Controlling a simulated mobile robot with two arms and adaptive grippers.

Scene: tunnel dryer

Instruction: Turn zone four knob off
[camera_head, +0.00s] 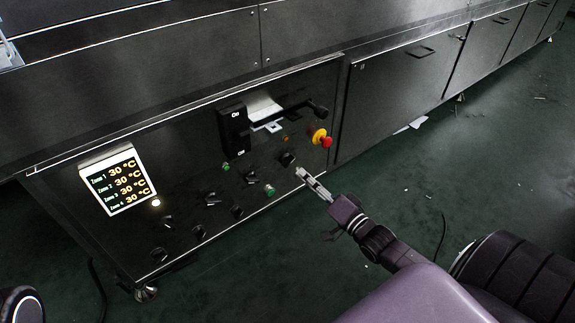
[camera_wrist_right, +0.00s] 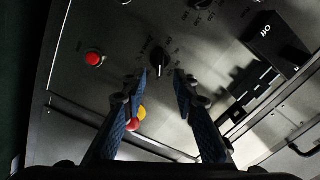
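The dryer's control panel (camera_head: 185,185) carries several black knobs; their labels are too small to read in the head view, so I cannot tell which is zone four. One black knob (camera_head: 288,158) is the closest to my right gripper (camera_head: 302,172). In the right wrist view a black knob (camera_wrist_right: 158,60) lies just beyond and between the fingertips of my right gripper (camera_wrist_right: 161,82). The fingers are apart with nothing between them, and I see no contact with the knob. The display (camera_head: 120,180) lists zones 1 to 4, each at 30 °C. My left gripper is not in view.
A red and yellow emergency stop (camera_head: 321,138) sits right of the knob, and a green button (camera_head: 270,190) sits to its lower left. A black main switch box (camera_head: 234,132) is above. A red button (camera_wrist_right: 94,59) shows in the right wrist view. Green floor lies in front.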

